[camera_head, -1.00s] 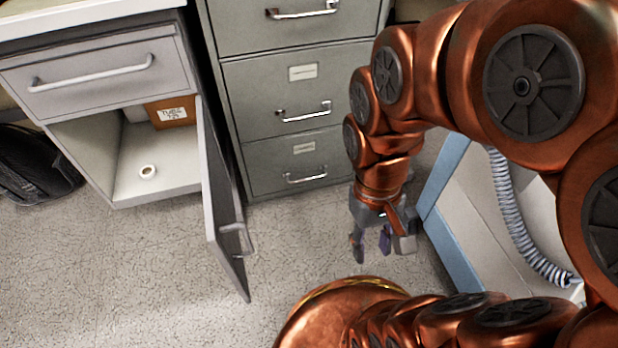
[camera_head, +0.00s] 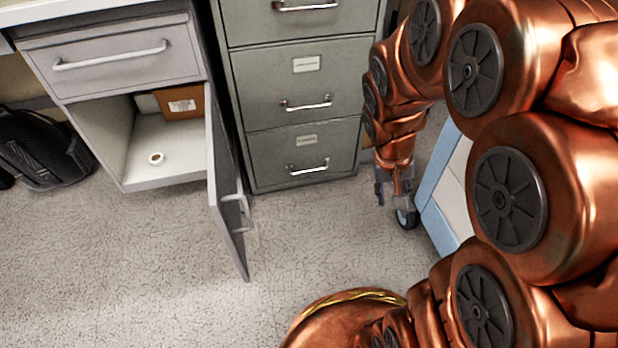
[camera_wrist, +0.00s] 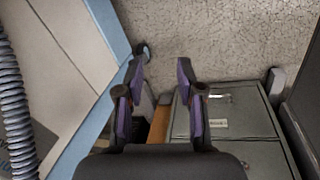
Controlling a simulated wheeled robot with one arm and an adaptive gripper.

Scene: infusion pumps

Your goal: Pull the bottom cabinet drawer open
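The grey filing cabinet (camera_head: 350,90) stands at the back centre with its drawers closed. Its bottom drawer (camera_head: 270,165) is shut flush, with a silver bar handle (camera_head: 308,168) and a small label above it. In the wrist view the bottom drawer (camera_wrist: 240,120) lies lower right, its handle (camera_wrist: 212,99) just right of the right finger. My gripper (camera_head: 393,196) is low, right of the cabinet and apart from the handle. In the wrist view my gripper (camera_wrist: 163,70) has its purple-padded fingers apart, with nothing between them.
A grey cabinet door (camera_head: 228,195) hangs open left of the filing cabinet, jutting over the floor. A blue-edged white unit (camera_head: 440,195) with a caster wheel (camera_head: 407,219) stands close on the right. Speckled floor (camera_head: 310,235) before the drawers is clear. A black bag (camera_head: 40,150) lies far left.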

